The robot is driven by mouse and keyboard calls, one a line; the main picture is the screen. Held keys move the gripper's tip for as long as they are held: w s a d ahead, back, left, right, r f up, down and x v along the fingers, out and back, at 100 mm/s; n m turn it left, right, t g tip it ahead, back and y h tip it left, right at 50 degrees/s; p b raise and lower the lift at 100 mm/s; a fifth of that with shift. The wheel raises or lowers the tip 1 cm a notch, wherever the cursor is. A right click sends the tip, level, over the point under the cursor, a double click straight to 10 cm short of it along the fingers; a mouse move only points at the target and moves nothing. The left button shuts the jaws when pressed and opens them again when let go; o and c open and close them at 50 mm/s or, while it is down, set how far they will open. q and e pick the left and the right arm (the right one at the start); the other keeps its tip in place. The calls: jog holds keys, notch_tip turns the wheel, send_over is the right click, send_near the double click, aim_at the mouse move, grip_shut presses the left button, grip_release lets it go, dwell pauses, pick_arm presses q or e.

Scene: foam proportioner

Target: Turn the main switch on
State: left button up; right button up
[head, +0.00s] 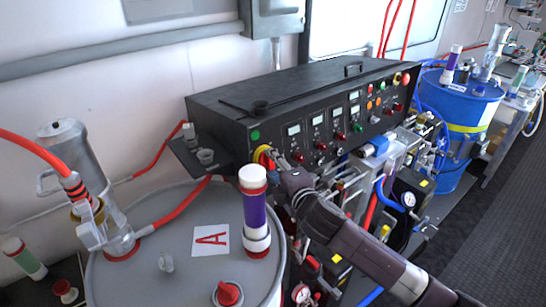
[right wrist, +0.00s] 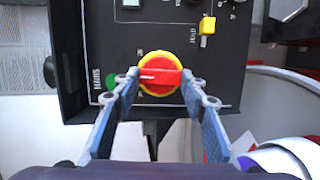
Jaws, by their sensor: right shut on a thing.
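The main switch is a red rotary knob on a round yellow plate (right wrist: 160,58) at the near left end of the black control box (head: 300,95). In the head view its yellow and red edge (head: 261,154) shows, partly covered by my right gripper (head: 276,164). In the right wrist view the red handle (right wrist: 158,77) lies crosswise, with a white mark on its left half. My right gripper (right wrist: 160,88) has one finger at each end of this handle and is shut on it. My left gripper is not in view.
A green light (head: 255,136) sits beside the switch under the "MAINS" label. A yellow toggle (right wrist: 207,27) is close by. A grey drum (head: 130,250) carries a purple-banded cylinder (head: 255,215) just left of my right arm. Pipes and gauges crowd below the box.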

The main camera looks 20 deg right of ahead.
jog(key=m+p, duration=0.1)
jog(key=m, duration=0.1)
jog(key=m+g+p, duration=0.1)
jog(key=m, duration=0.2)
jog(key=shift+r+g, duration=0.15)
jog(key=shift+g, duration=0.15)
jog(key=shift+d+m+g+y, duration=0.1)
jog(key=shift+m+g+y, duration=0.25)
jog(key=shift+m, duration=0.95)
jog(key=o, duration=1.2)
jog(key=shift+w, duration=0.1)
jog(key=shift+c, duration=0.2)
jog(key=shift+r, duration=0.1)
